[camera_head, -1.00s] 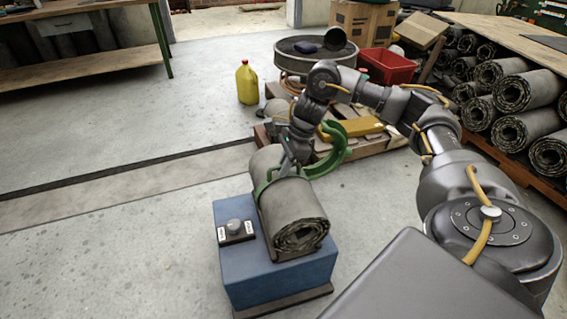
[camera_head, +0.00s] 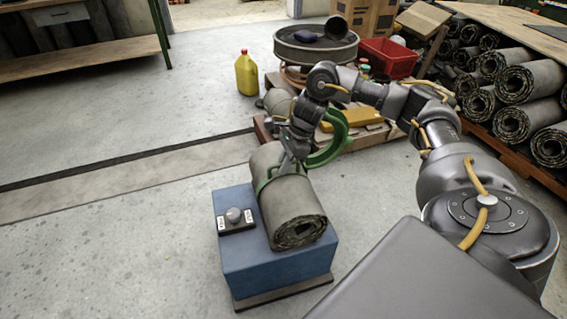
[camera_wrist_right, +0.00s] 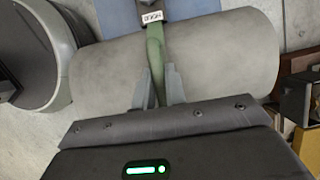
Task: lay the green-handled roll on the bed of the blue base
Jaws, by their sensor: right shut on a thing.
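The grey sheet roll (camera_head: 291,208) with the green handle (camera_head: 266,186) lies lengthwise over the right part of the top of the blue base (camera_head: 275,266). Its spiral end faces me. Whether its underside touches the bed cannot be made out, as the roll hides the bed. My right gripper (camera_head: 282,172) is shut on the green handle at the roll's upper side. In the right wrist view the fingers (camera_wrist_right: 158,88) close around the green strip (camera_wrist_right: 155,50) across the roll (camera_wrist_right: 215,60). My left gripper is not in view.
Behind my right arm are a pallet with a yellow item (camera_head: 358,117), a round drum (camera_head: 300,50) and a red bin (camera_head: 388,60). Several rolls (camera_head: 525,83) are stacked right. Floor at left is clear.

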